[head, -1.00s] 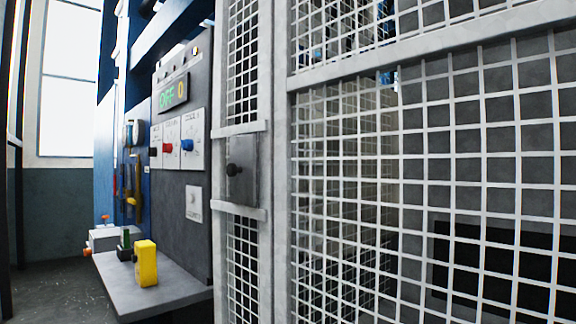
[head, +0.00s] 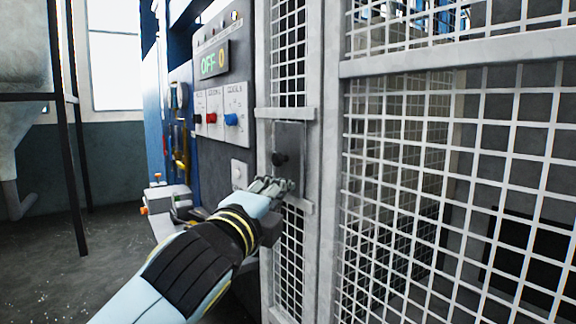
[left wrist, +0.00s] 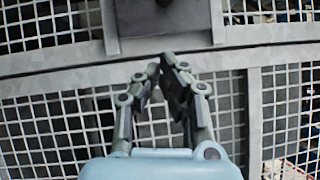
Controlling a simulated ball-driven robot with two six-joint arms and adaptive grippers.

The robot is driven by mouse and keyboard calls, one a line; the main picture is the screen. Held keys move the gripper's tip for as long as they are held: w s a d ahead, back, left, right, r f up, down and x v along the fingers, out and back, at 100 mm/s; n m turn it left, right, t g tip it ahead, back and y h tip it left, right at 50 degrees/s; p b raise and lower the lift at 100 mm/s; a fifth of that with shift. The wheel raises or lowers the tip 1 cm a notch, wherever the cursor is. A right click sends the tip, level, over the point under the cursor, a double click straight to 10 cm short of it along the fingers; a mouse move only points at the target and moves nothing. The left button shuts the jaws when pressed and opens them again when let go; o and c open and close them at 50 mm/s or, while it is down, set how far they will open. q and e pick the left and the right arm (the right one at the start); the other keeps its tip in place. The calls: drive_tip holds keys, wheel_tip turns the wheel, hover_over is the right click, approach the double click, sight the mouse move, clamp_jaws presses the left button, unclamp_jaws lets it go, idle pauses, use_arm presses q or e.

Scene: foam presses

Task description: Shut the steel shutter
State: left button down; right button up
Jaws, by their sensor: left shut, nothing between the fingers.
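The steel shutter (head: 290,140) is a small grey plate with a dark round knob (head: 279,159), set between two rails on a narrow mesh panel. In the left wrist view the plate (left wrist: 160,42) shows at the top, with part of the dark knob at the picture's edge. My left gripper (head: 286,185) is shut and empty, just below the knob and in front of the plate's lower part. In the left wrist view its fingertips (left wrist: 163,66) are close together below the plate, apart from the knob. My right gripper is not in view.
A control panel (head: 213,150) with a lit "OFF 0" display and red, blue and black knobs stands left of the shutter. A large mesh guard (head: 400,135) fills the right side. Dark framework (head: 72,150) stands at far left, with open floor (head: 60,245) beside it.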

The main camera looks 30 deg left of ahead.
use_arm(q)
drive_tip(key=p, duration=0.2)
approach(292, 164)
drive_tip(key=w+d, duration=0.2)
drive_tip(key=w, duration=0.1)
drive_tip(key=shift+w+r, duration=0.25)
drive_tip(key=shift+w+a+r, duration=0.1)
drive_tip(key=shift+w+a, duration=0.5)
drive_tip(key=shift+a, duration=0.4)
drive_tip(key=shift+w+a, duration=0.25)
drive_tip(key=shift+a, duration=0.35)
drive_tip(key=w+a+b, duration=0.1)
drive_tip(key=w+a, duration=0.2)
drive_tip(key=a, duration=0.5)
drive_tip(key=shift+w+a, duration=0.2)
drive_tip(key=shift+w, duration=0.05)
